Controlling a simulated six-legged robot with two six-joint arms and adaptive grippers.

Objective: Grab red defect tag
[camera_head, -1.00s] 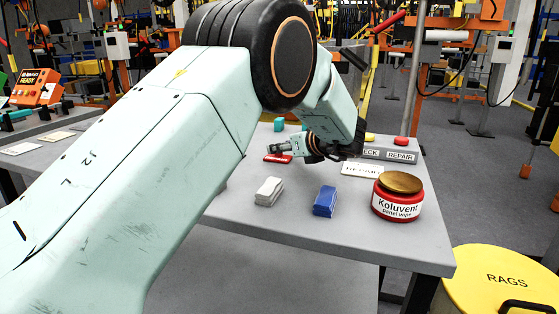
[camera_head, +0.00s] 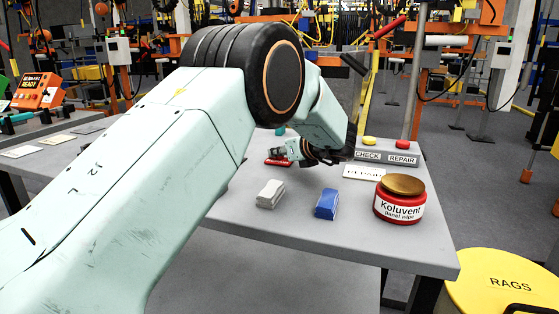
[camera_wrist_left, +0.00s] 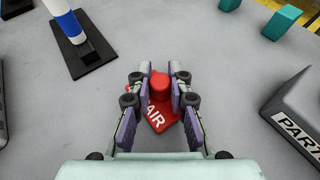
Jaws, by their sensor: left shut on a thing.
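The red defect tag (camera_wrist_left: 160,113) has a flat base with white letters, of which "AIR" shows, and a raised round red part on top. In the left wrist view it lies between the two fingers of my left gripper (camera_wrist_left: 160,92), which are shut on the raised part. In the head view the red tag (camera_head: 277,162) shows only in part, at the far side of the grey table. My left gripper (camera_head: 290,151) is low over the table there, and my arm hides some of the area. My right gripper is not in view.
A white block (camera_head: 270,194), a blue block (camera_head: 326,204) and a red Koluvent tin (camera_head: 399,207) stand nearer on the table (camera_head: 400,252). A CHECK/REPAIR holder (camera_head: 385,156) with yellow and red knobs is to the right. A yellow RAGS bin (camera_head: 500,285) stands beside the table.

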